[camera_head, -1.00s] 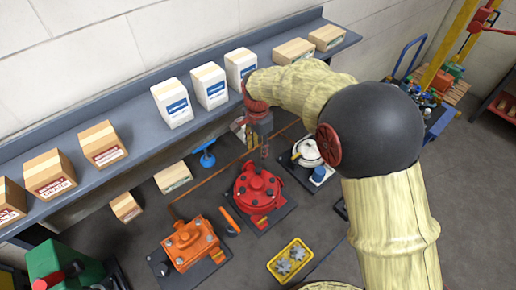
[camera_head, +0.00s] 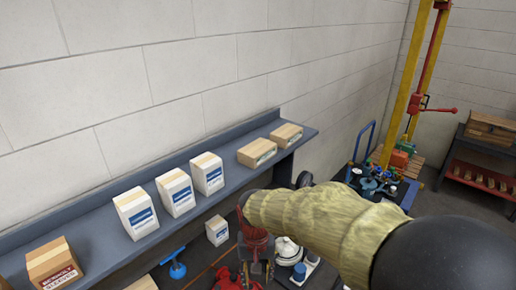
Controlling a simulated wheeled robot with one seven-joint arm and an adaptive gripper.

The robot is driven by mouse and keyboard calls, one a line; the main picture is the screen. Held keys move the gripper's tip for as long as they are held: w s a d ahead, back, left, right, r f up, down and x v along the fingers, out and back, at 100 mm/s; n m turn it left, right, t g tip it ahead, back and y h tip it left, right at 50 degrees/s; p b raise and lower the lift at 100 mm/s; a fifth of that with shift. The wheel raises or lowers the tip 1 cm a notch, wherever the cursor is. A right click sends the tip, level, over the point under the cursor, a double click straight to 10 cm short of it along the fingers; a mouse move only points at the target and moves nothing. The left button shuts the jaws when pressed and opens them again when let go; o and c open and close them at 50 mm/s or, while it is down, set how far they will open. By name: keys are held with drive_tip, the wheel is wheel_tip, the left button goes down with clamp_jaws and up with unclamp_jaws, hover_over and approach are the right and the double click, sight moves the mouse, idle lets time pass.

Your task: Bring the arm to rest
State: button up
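My arm reaches in from the lower right, with a cream ribbed sleeve and a dark round joint. My gripper (camera_head: 257,268) is at the arm's far end, low in the picture and pointing down in front of the shelf. Its fingers are small and partly lost against the red motor (camera_head: 228,282) below, so I cannot tell whether they are open or shut. The red motor is cut by the bottom edge. A white motor (camera_head: 288,251) stands just right of the gripper, partly behind the arm.
A long grey shelf (camera_head: 95,222) runs along the wall, bearing white boxes (camera_head: 137,213) and brown boxes (camera_head: 257,152). A small box (camera_head: 217,230) and a blue stand (camera_head: 174,266) are below it. A loaded cart (camera_head: 385,188), a yellow hoist (camera_head: 408,85) and a red rack (camera_head: 480,178) stand at right.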

drive_tip(key=s+d+r+t+b, duration=0.2)
drive_tip(key=s+d+t+b, duration=0.3)
drive_tip(key=s+d+b, duration=0.7)
drive_tip(key=s+d, duration=0.4)
drive_tip(key=d, duration=0.3)
drive_tip(key=shift+r+t+b, duration=0.3)
drive_tip(key=shift+r+t, duration=0.1)
drive_tip(key=shift+s+d, duration=0.1)
